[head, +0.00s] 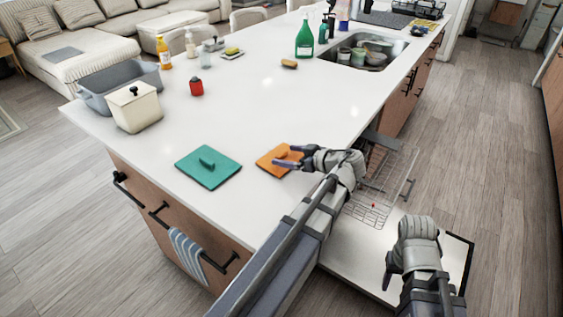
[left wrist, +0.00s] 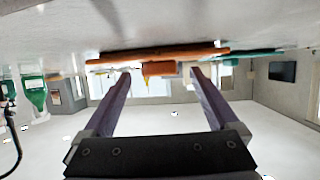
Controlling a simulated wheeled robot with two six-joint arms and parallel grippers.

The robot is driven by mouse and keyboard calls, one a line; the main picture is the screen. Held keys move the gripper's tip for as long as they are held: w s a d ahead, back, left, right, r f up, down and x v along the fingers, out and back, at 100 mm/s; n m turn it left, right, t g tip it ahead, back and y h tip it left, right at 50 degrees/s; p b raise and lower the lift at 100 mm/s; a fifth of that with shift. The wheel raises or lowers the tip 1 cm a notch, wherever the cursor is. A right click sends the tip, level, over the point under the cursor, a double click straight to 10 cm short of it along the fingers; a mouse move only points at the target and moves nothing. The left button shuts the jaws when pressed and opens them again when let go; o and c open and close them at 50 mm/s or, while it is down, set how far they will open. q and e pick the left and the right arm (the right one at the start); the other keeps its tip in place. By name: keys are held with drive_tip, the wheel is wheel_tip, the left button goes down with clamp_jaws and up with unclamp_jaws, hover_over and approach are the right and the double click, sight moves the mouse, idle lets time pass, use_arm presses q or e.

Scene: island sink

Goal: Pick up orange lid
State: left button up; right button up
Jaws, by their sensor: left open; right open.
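The orange lid (head: 266,163) lies flat on the white island counter near its front edge. My left gripper (head: 284,156) reaches over the lid's right part, with its fingers apart. In the left wrist view, which appears upside down, the orange lid (left wrist: 195,53) is just beyond the fingertips (left wrist: 160,74). Its small orange knob (left wrist: 158,69) shows in the gap between the two open fingers, with no grip on it. My right gripper (head: 392,278) hangs low at the right, away from the counter and empty; its fingers are partly hidden.
A teal lid (head: 208,175) lies left of the orange lid. A cream canister (head: 134,108), a grey basin (head: 118,78) and a red jar (head: 196,87) stand further left. A sink (head: 362,48) with bowls is at the back. An open dishwasher rack (head: 385,180) is below right.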

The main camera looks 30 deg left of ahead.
use_arm(q)
drive_tip(key=shift+x, duration=0.85)
drive_tip(key=c, duration=1.4)
drive_tip(key=shift+r, duration=0.1)
drive_tip(key=shift+c, duration=0.2)
wheel_tip(320, 180, up, 10)
drive_tip(key=p, duration=1)
